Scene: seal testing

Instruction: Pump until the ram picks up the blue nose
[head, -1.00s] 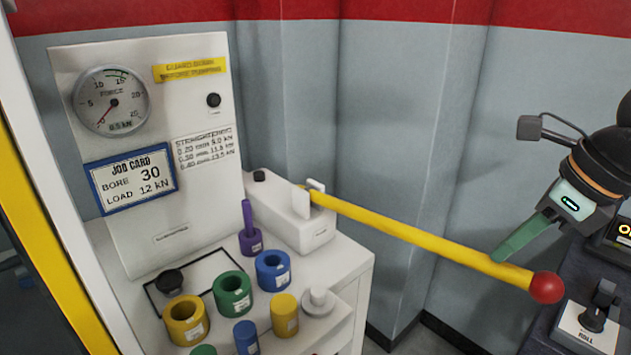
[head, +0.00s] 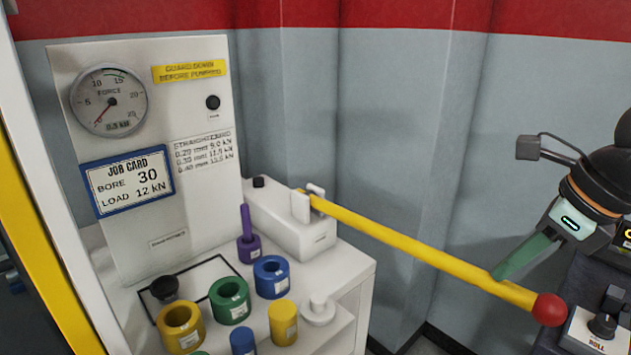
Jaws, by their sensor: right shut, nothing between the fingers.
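The pump's yellow lever (head: 420,253) slopes down to the right from the white pump body (head: 290,225) and ends in a red ball (head: 551,310). My right gripper (head: 499,274) is shut and empty. Its green fingertips rest against the upper side of the lever, just short of the ball. The force gauge (head: 108,100) has its needle low, pointing down and left, above a 0.5 kN label. A blue ring (head: 271,277) and a blue cylinder (head: 243,338) sit on the white bench; I cannot tell whether either is the nose. The ram and my left gripper are out of view.
Yellow (head: 181,328) and green (head: 230,300) rings, a yellow cylinder (head: 283,322) and a purple piece (head: 248,240) stand on the bench. A job card (head: 128,181) reads bore 30, load 12 kN. A ROLL control panel (head: 598,336) is below the lever's end.

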